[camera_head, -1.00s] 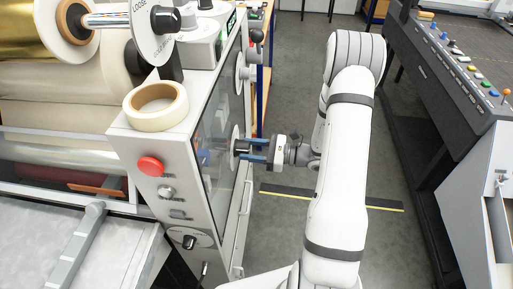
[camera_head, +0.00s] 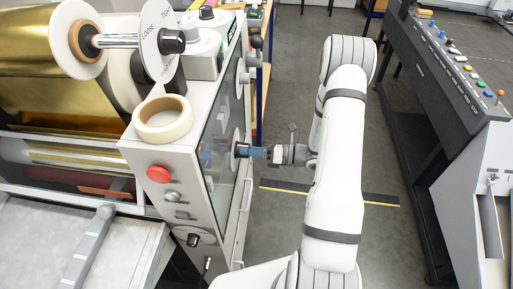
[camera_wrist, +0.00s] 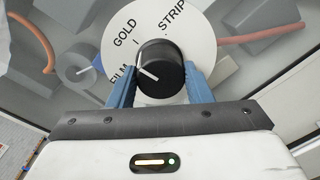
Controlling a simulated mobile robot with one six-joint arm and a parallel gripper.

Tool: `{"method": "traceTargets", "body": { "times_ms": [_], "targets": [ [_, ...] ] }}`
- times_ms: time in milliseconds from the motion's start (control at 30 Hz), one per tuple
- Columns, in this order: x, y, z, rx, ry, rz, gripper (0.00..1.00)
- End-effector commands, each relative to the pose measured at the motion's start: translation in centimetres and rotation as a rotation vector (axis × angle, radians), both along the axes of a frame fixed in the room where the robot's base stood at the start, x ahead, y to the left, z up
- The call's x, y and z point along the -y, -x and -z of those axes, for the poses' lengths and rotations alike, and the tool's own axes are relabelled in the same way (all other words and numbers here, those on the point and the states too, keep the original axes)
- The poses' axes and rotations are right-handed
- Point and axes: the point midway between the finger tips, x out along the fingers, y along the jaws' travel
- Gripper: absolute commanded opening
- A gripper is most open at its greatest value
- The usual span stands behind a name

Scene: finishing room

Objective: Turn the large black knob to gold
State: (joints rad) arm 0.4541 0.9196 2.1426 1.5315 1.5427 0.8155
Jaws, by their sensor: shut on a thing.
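The large black knob (camera_head: 242,150) sticks out of the right side panel of the machine, on a white round dial. In the wrist view the knob (camera_wrist: 163,74) shows face on, with a white pointer line aimed to the upper left. The dial (camera_wrist: 185,22) reads FILM at the left, GOLD at the upper left and STRIP at the top. The line's outer end lies between FILM and GOLD; the exact setting is hard to tell. My gripper (camera_wrist: 160,88) is shut on the knob, one blue finger on each side. It also shows in the head view (camera_head: 258,152).
A red button (camera_head: 159,174) and smaller controls are on the machine's front face. A tape roll (camera_head: 162,119) lies on top. A dark console (camera_head: 440,75) stands at the right. Floor is open behind my arm.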

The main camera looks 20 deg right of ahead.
Motion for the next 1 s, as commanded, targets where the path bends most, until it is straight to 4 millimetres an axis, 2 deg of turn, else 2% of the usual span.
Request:
{"method": "traceTargets", "body": {
  "times_ms": [33, 300, 800, 833, 1000],
  "targets": [
    [-0.53, 0.08, -0.48, -0.016, -0.016, -0.015, 0.22],
    [-0.50, 0.08, -0.39, -0.090, -0.046, -0.015, 0.22],
    [-0.41, 0.15, -0.20, -0.106, -0.051, -0.013, 0.23],
    [-0.40, 0.16, -0.20, -0.106, -0.051, -0.013, 0.48],
    [-0.29, 0.09, -0.15, -0.106, -0.049, -0.009, 0.62]
  ]
}}
